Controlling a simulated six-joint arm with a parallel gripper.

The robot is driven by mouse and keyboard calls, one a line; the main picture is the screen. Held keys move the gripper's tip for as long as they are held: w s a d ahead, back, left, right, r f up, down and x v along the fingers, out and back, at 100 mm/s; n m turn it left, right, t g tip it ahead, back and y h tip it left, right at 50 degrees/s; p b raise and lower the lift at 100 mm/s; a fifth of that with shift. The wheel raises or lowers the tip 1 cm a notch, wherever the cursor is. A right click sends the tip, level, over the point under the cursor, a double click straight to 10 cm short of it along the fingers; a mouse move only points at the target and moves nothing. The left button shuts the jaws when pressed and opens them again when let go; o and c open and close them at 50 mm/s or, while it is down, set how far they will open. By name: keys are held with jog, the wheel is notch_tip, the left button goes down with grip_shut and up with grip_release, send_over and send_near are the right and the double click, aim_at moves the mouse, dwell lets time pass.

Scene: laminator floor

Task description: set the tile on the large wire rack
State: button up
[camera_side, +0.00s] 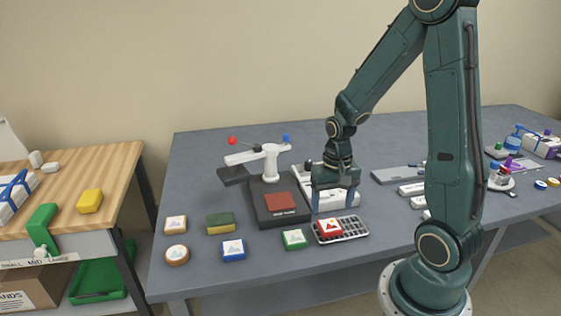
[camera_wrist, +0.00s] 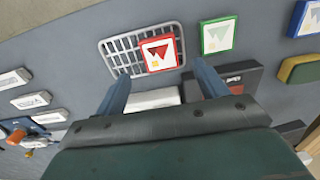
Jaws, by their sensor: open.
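A red-edged tile (camera_side: 329,228) with a white picture face lies flat on the wire rack (camera_side: 353,230), over the rack's left part in the side view. In the wrist view the tile (camera_wrist: 158,54) covers the right side of the rack (camera_wrist: 118,47), near its edge. My gripper (camera_side: 336,202) is open and empty, a little above and behind the tile, fingers pointing down. In the wrist view its two fingers (camera_wrist: 161,76) stand apart, with the tile beyond them and nothing between them touching either one.
A press (camera_side: 278,213) with a dark base and red pad stands left of my gripper. Green (camera_side: 294,239) and blue (camera_side: 233,249) tiles, a sponge (camera_side: 221,222), a square tile (camera_side: 176,224) and a round one (camera_side: 177,254) lie at the front left. White labelled blocks (camera_side: 411,188) lie to the right.

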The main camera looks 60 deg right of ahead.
aim_at(329, 226)
notch_tip(329, 226, up, 6)
dwell(0.5)
jog(key=shift+r, duration=0.1)
dwell(0.4)
jog(key=s+a+r+n+t, duration=0.2)
jog(key=s+a+r+n, duration=0.1)
jog(key=a+r, duration=0.3)
jog(key=s+a+r+n+t, duration=0.3)
jog(key=s+a+r+n, duration=0.1)
jog(key=a+r+n, duration=0.2)
jog(key=shift+s+a+r+t, duration=0.25)
jog(key=shift+a+r+t, duration=0.05)
jog(key=shift+a+r, duration=0.3)
dwell(0.9)
